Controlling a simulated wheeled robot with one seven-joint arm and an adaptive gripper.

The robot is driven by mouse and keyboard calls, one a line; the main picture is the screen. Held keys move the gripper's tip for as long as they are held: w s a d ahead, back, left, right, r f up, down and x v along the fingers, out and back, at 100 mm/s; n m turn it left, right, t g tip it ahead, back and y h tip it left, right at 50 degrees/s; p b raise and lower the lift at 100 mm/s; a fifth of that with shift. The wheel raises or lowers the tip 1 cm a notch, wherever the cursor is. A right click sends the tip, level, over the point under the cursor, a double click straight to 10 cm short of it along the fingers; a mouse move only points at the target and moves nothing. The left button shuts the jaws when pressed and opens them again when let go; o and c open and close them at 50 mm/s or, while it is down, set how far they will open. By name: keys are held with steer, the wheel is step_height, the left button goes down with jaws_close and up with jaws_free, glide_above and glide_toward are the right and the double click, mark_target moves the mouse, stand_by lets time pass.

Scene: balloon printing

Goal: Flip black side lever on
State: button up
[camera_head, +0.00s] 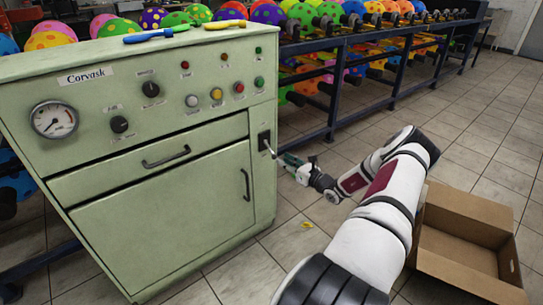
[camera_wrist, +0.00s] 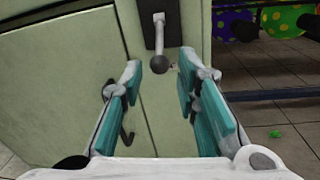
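The black side lever (camera_head: 265,142) is on a dark plate at the right edge of the green Corvask machine's front. In the wrist view the lever (camera_wrist: 159,62) hangs downward from its black plate, with a round dark knob at its lower end. My gripper (camera_head: 280,158) is close to the lever, just below and to its right in the head view. In the wrist view my gripper (camera_wrist: 146,68) has its two teal-padded fingers apart, with the knob between and just beyond the tips. Nothing is held, and contact with the knob is not visible.
The green machine (camera_head: 160,210) has a gauge, knobs, coloured buttons and door handles. A blue rack (camera_head: 331,95) of colourful balloons stands behind. An open cardboard box (camera_head: 457,262) lies on the floor at the right.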

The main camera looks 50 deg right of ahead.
mark_target(276, 156)
steer(key=w, duration=0.2)
steer(key=w+b, duration=0.1)
steer(key=w, duration=0.2)
steer(key=w+d, duration=0.1)
steer(key=w, duration=0.1)
steer(key=shift+w+b, duration=0.35)
steer(key=shift+w, duration=0.05)
jaws_close()
